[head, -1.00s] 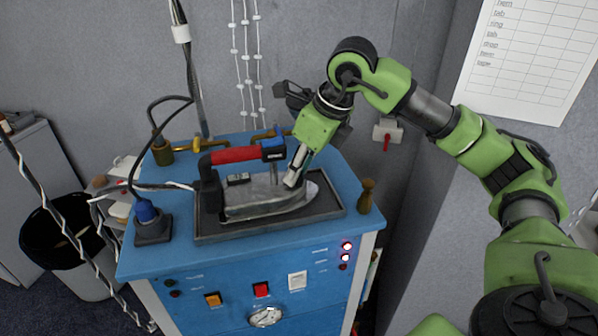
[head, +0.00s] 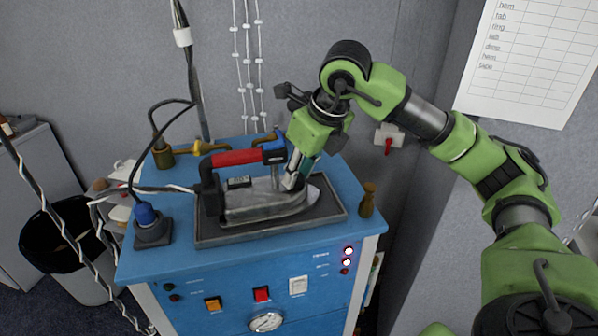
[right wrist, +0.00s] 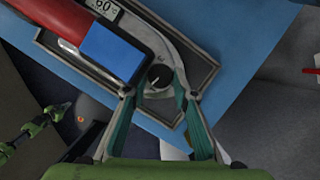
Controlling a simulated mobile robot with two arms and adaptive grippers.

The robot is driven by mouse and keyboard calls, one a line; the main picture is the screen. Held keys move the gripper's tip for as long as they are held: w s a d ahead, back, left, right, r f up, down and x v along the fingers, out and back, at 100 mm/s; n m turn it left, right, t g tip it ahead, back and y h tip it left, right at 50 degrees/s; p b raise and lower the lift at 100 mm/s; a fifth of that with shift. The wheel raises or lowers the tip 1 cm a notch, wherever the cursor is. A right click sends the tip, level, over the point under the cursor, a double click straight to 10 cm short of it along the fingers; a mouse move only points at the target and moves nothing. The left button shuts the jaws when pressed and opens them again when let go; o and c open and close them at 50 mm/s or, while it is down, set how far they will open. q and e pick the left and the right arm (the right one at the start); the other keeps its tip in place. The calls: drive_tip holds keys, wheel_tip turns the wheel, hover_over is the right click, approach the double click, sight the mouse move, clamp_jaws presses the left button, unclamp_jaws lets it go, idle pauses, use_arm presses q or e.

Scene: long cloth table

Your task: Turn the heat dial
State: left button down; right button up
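The steam iron (head: 265,203) rests on a dark tray on the blue station, with a red and blue handle. In the right wrist view, the heat dial (right wrist: 159,77) is a round black knob with a light mark on the iron's grey body. My right gripper (head: 297,172) is over the iron's front part. In the right wrist view its teal fingers (right wrist: 155,90) are open, one on each side of the dial, with gaps visible; contact cannot be told. In the head view the dial is hidden. My left gripper is outside the head view; small green arm parts show in the wrist view.
The dark tray (head: 225,240) frames the iron. A brass peg (head: 367,199) stands right of it, and a blue-capped cable fitting (head: 149,222) at left. Lit lamps, switches and a gauge (head: 266,321) are on the station's front. Cables hang at left.

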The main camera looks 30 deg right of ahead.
drive_tip(key=shift+o, duration=0.9)
drive_tip(key=shift+r, duration=0.1)
drive_tip(key=v, duration=1.1)
drive_tip(key=shift+s+r, duration=0.15)
drive_tip(key=shift+r, duration=0.25)
drive_tip(key=shift+a, duration=0.1)
